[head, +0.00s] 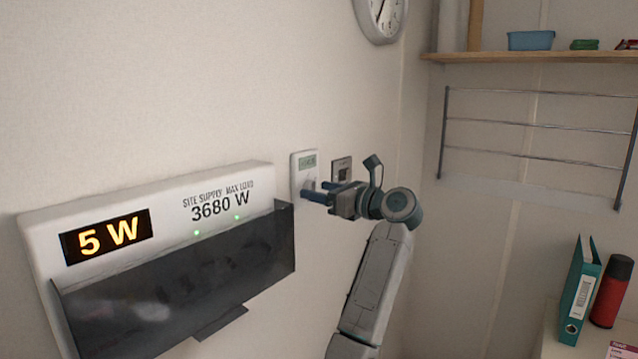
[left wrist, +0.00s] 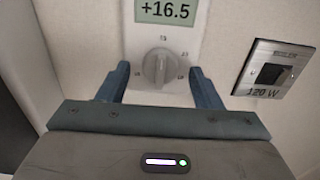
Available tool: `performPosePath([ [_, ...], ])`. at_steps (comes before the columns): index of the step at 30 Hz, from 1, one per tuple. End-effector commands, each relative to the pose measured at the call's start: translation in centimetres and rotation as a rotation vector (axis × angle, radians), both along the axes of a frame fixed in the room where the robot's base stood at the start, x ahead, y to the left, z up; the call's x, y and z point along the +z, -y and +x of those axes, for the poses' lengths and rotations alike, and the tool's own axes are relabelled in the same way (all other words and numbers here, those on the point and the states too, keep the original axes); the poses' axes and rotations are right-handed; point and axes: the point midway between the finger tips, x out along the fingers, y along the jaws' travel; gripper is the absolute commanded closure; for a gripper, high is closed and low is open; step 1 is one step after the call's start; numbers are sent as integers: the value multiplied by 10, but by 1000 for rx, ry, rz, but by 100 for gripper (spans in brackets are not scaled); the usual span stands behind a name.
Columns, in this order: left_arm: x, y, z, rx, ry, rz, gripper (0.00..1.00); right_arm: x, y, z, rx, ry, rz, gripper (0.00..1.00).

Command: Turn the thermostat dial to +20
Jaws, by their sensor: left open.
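The thermostat (head: 304,161) is a white wall box with a small grey display. In the left wrist view its display (left wrist: 167,10) reads +16.5. Below it is a round white dial (left wrist: 161,68) with a raised grip bar standing roughly upright and small marks around it. My left gripper (head: 317,190) is at the thermostat's lower part in the head view. In the left wrist view its two blue fingers (left wrist: 160,85) are open, one on each side of the dial, with a gap to it. The dial is mostly hidden by the gripper in the head view. My right gripper is not in view.
A metal switch plate (left wrist: 275,74) marked 120 W is to the right of the thermostat. A white supply box (head: 160,195) reading 5 W, with a dark front panel (head: 180,280), juts from the wall at left. A shelf (head: 530,56) and a rail (head: 540,127) are at right.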

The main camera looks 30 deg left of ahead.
Motion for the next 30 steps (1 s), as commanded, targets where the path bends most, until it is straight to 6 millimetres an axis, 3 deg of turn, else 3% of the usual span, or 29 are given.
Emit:
performPosePath([
  [12,-1,-10,1,-1,-1,0,41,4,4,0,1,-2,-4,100],
  [19,-1,-9,1,-1,-1,1,85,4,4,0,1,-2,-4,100],
  [30,-1,-9,1,-1,-54,5,85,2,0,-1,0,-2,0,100],
])
